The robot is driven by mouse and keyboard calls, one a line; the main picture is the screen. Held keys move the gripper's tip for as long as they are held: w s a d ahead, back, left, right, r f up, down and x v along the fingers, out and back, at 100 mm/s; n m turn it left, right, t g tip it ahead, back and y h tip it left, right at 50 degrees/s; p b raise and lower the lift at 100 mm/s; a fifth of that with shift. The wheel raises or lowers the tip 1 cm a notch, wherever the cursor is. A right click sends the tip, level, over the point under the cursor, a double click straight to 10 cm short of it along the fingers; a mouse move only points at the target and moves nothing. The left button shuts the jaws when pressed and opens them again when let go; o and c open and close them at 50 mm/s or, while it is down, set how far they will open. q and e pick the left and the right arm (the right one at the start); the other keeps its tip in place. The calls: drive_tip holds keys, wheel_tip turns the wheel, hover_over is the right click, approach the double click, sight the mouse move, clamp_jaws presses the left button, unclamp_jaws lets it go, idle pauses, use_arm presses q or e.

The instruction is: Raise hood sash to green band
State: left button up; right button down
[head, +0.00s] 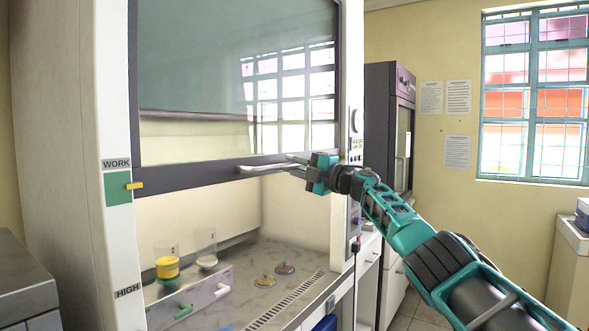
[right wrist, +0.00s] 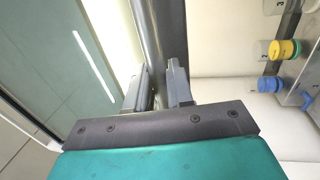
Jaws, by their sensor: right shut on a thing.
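The hood sash (head: 235,174) is a glass pane in a dark frame, raised so the space below it is open. A green band (head: 118,189) is on the left post under the WORK label. The sash's yellow pointer (head: 136,185) lies level with the green band, between its top and bottom edges. My right gripper (head: 285,164) is at the sash's bottom rail. In the right wrist view its fingers (right wrist: 162,88) are closed on either side of the dark sash handle bar (right wrist: 162,38). My left gripper is not in view.
A HIGH label (head: 127,291) is lower on the left post. A dark cabinet (head: 380,120) stands right of the hood.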

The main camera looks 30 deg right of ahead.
drive_tip(key=c, duration=1.2)
unclamp_jaws()
drive_tip(key=shift+o, duration=0.2)
drive_tip(key=shift+s+f, duration=0.1)
drive_tip(key=b+v, duration=0.4)
drive_tip(key=v, duration=0.8)
drive_tip(key=shift+s+d, duration=0.2)
drive_tip(key=shift+s, duration=0.15)
